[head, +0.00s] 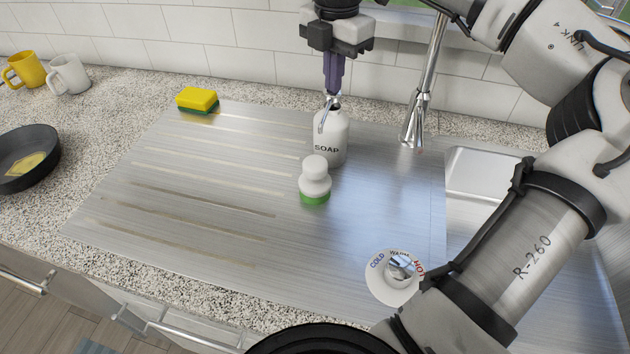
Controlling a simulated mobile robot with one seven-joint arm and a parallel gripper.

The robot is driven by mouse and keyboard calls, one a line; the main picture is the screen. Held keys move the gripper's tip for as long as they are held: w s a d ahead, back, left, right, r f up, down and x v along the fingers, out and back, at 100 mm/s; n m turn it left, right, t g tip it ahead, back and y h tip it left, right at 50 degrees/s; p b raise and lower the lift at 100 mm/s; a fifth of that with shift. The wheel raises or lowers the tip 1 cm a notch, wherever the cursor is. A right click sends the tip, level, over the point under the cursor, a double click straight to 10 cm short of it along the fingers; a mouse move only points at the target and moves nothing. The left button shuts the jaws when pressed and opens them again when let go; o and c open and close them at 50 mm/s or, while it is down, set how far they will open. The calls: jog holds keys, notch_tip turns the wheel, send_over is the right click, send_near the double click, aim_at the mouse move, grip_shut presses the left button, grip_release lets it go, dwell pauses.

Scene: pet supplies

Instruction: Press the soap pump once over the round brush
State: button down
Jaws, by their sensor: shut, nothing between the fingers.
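A white bottle labelled SOAP (331,143) stands upright on the steel drainboard (150,190). Its metal pump spout (322,120) points down and to the left, toward the front. The round brush (315,182), with a white knobbed handle and a green base, stands upright just in front of the bottle, below the spout side. My gripper (333,92) points down directly over the pump head, with its purple fingers shut and empty. The fingertips are at or just above the pump top; I cannot tell whether they touch it.
A yellow and green sponge (197,100) lies at the drainboard's back left. The faucet (417,115) rises right of the bottle, beside the sink basin (485,170). A round temperature dial (392,277) is at front right. Mugs (68,74) and a dark pan (27,158) are far left.

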jog(key=shift+f, duration=0.1)
jog(key=shift+r+p, duration=1.1)
jog(key=shift+r, duration=0.3)
notch_tip(320, 180, up, 6)
jog(key=p, duration=0.4)
dwell(0.6)
